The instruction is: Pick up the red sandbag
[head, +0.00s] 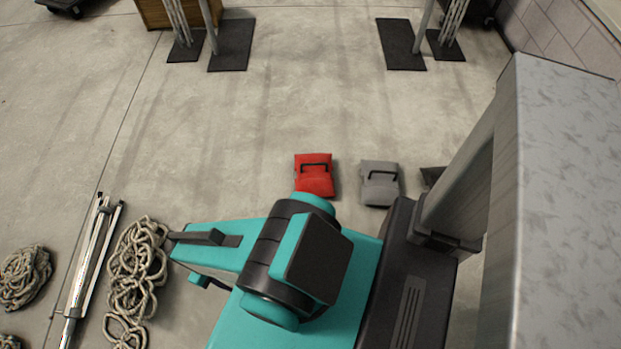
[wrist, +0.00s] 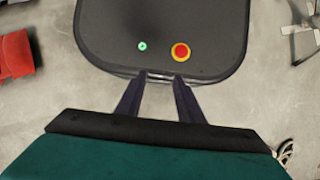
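The red sandbag (head: 314,181) lies flat on the concrete floor in the head view, with a black strap handle on top. In the wrist view a red sandbag shows cut off at the left edge (wrist: 18,62), well to the left of the fingers. My gripper (wrist: 162,77) has its two dark fingers apart, with bare floor showing between them and nothing held. The gripper is away from the sandbag. In the head view my teal arm stands in front, just below the bag, and I cannot clearly make out the fingertips.
A grey sandbag (head: 379,188) lies right of the red one, and a dark object (head: 432,178) is partly hidden beside it. Coiled rope (head: 137,265) and a metal stand (head: 90,258) lie at left. Black mats (head: 231,46) lie farther back. Floor beyond the bags is open.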

